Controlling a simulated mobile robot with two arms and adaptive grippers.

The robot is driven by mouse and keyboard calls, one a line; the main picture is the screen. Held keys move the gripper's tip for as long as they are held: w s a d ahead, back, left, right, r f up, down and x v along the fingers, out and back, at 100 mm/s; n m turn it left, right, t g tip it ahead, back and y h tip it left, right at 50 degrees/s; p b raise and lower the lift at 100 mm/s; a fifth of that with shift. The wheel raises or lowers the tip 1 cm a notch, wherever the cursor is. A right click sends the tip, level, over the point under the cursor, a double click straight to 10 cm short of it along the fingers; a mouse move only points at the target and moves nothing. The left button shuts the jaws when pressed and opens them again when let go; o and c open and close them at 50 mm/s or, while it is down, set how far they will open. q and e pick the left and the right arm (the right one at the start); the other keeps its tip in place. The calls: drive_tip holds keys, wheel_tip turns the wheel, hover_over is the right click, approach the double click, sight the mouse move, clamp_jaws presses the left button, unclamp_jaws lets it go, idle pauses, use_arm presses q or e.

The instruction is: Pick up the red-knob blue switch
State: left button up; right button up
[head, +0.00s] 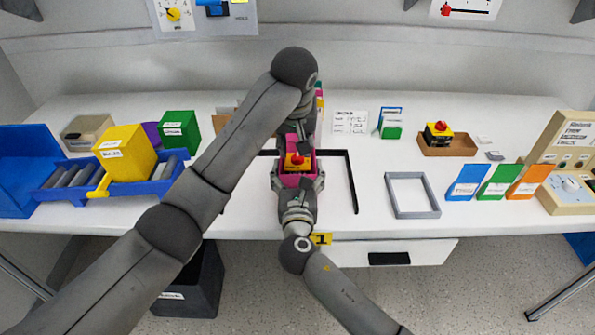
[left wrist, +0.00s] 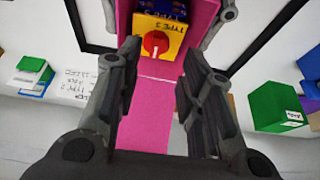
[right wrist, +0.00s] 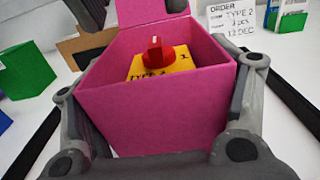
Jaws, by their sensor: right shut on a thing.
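A pink box (head: 297,180) stands near the front middle of the table, its lid open. Inside is a yellow-topped switch with a red knob (left wrist: 156,43); it also shows in the right wrist view (right wrist: 156,54). A dark blue part with lettering (left wrist: 165,11) lies beside the yellow top in the left wrist view; I cannot tell whether both are one piece. My right gripper (head: 298,185) is shut on the pink box, fingers on its outer sides. My left gripper (left wrist: 160,65) is open and empty, close to the box at its lid side, apart from the switch.
A brown tray (head: 460,150) at right holds another yellow and black switch with a red knob (head: 438,133). A grey frame (head: 412,211) lies empty. Coloured cards (head: 498,182) stand at right; a blue roller rack (head: 75,192) with a yellow box (head: 125,152) is at left.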

sight(297, 154)
use_arm(q)
drive_tip(key=x, duration=0.5)
drive_tip(key=shift+w+d, duration=0.15)
drive_tip(key=shift+d, duration=0.15)
drive_tip(key=shift+c, duration=0.2)
clamp_jaws()
